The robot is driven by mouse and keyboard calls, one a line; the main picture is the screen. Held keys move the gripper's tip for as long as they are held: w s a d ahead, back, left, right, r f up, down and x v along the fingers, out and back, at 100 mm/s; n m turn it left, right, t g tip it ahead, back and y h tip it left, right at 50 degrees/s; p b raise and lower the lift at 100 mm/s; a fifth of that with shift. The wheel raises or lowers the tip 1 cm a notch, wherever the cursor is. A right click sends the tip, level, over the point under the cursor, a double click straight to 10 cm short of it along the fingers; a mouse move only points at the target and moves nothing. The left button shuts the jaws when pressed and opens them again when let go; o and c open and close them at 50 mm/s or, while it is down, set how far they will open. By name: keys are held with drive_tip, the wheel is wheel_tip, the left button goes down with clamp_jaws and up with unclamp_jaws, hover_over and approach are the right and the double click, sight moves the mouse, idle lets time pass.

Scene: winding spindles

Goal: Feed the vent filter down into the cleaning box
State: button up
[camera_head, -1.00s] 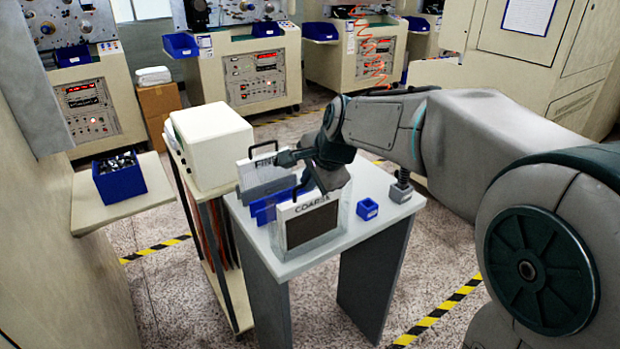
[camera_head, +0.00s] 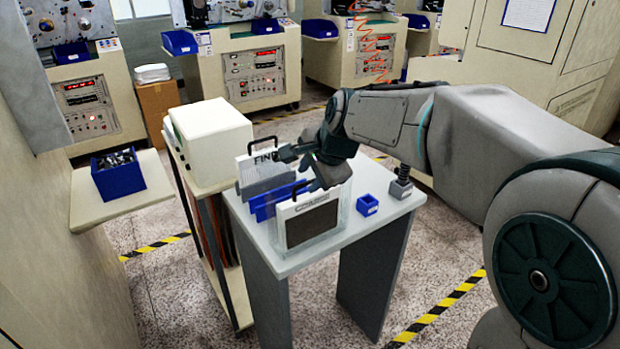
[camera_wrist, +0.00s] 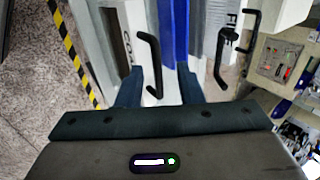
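The vent filter, a white-topped panel labelled COARSE with a dark mesh (camera_head: 312,227), stands upright in the clear-walled cleaning box (camera_head: 346,208) at the front of the grey table. Its black handle shows in the wrist view (camera_wrist: 150,62). My gripper (camera_head: 314,180) is just above the filter's top edge. In the wrist view my gripper (camera_wrist: 157,88) has its two fingers apart, with the handle between them and a gap on the right side. The filter's lower edge and seating are hard to make out.
A second panel labelled FINE (camera_head: 258,172), with its own handle, stands behind, with a blue piece (camera_head: 268,206) between the two. A small blue bin (camera_head: 367,205) and a grey spring-topped block (camera_head: 401,188) stand on the right. A cream box (camera_head: 212,145) is at the back left.

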drive_tip(key=v, duration=1.2)
drive_tip(key=shift+s+d+r, duration=0.15)
drive_tip(key=shift+s, duration=0.15)
